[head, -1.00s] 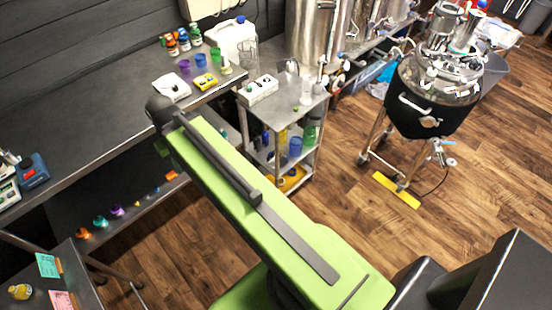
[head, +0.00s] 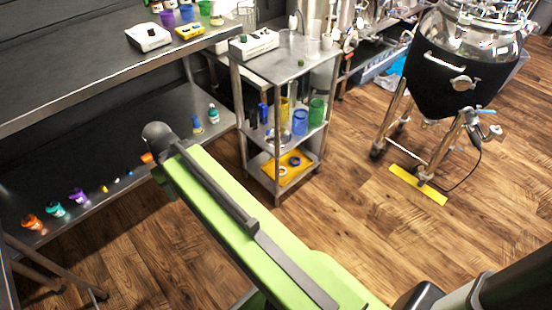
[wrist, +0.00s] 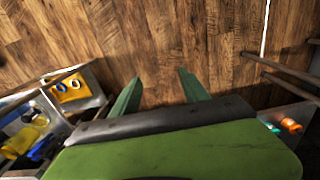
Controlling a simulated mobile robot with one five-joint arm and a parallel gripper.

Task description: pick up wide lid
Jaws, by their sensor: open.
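A yellow tray (head: 273,179) lies on the bottom shelf of the small metal cart, with two small round ring-like pieces on it. One round piece (head: 295,161) is at the back right and the other (head: 283,171) at the front left. They look like lids, but I cannot tell which is the wide lid. The tray also shows in the wrist view (wrist: 71,97), at the left. My gripper (wrist: 160,91) is open and empty above the wood floor, apart from the cart.
The metal cart (head: 300,72) carries blue, green and yellow vessels on its middle shelf. A long bench (head: 90,85) with a lower shelf of small bottles stands at the left. A black-jacketed tank (head: 445,75) on legs stands at the right. Floor between is clear.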

